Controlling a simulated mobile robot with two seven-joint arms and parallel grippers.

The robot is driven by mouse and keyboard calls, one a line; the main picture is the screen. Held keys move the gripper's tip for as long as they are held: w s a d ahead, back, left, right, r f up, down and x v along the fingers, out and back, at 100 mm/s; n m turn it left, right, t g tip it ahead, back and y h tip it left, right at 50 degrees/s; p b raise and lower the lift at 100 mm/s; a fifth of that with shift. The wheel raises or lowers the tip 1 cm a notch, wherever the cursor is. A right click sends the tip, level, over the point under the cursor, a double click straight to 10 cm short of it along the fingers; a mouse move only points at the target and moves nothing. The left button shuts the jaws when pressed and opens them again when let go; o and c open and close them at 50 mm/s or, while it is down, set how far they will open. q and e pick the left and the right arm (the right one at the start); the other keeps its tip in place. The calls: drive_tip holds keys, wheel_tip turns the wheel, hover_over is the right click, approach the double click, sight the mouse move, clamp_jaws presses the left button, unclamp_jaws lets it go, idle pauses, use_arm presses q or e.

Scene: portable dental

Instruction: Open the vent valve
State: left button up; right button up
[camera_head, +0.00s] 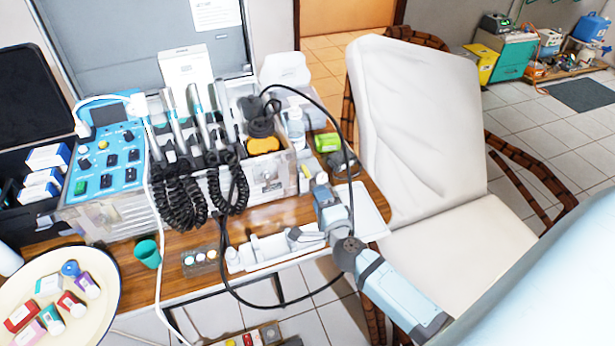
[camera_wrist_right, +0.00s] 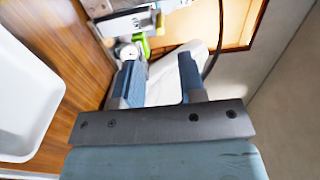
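The dental unit (camera_head: 275,178) is a clear-sided box on the wooden table, with several handpieces and coiled black hoses. I cannot make out for certain which part is the vent valve. My right gripper (camera_head: 322,190) is over the table's right end, beside the unit's right side. In the right wrist view the right gripper (camera_wrist_right: 160,62) has its two blue fingers apart with nothing held between them. A small round pale fitting (camera_wrist_right: 127,50) and a green piece (camera_wrist_right: 143,44) show just beyond the left finger. My left gripper is out of view.
A black cable (camera_head: 222,258) loops around this area. A cream chair (camera_head: 415,115) stands to the right. A round tray (camera_head: 105,262) with small boxes is at the lower left.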

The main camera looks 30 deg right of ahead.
sight(309, 178)
drive_tip(key=x, duration=0.8)
drive_tip(key=shift+w+d, duration=0.1)
drive_tip(key=shift+w, duration=0.05)
clamp_jaws()
